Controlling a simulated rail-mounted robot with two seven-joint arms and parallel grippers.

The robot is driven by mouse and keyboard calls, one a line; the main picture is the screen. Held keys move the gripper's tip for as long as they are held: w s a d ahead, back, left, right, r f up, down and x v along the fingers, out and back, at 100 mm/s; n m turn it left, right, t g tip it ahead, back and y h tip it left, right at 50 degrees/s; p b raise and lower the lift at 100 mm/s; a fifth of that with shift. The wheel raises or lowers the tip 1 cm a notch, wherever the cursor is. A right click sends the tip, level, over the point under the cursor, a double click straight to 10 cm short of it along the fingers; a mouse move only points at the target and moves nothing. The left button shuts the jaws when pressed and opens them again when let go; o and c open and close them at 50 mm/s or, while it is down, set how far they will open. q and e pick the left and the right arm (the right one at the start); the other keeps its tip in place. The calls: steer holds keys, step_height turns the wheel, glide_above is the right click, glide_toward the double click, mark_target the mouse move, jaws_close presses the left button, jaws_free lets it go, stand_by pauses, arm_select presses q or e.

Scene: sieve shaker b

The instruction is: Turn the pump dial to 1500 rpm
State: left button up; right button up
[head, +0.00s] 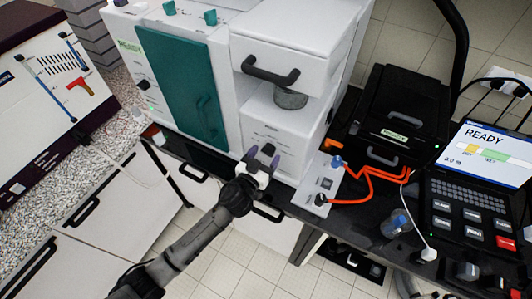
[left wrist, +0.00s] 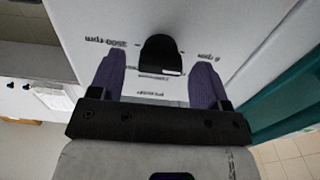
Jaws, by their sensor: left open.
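The black dial knob (left wrist: 160,55) sits on the white front panel of the machine (head: 274,116), with a white mark at its lower edge in the left wrist view. Printed rpm labels stand on both sides of it, upside down; the left one looks like 3500 rpm and the right one is a low number. My left gripper (head: 258,160) has purple fingers and is open in front of this panel. In the left wrist view its fingers (left wrist: 160,68) stand on either side of the knob with gaps. In the head view the gripper hides most of the dial.
A dark handle (head: 270,76) juts out above. A teal door (head: 180,85) is to the left. A small white box (head: 320,182) with orange tubing (head: 366,190) is to the right. A control unit reading READY (head: 484,160) stands at the far right. Open floor lies in front.

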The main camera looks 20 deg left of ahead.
arm_select(q)
steer(key=shift+w+d, duration=0.1)
steer(key=shift+w, duration=0.45)
steer(key=c, duration=0.9)
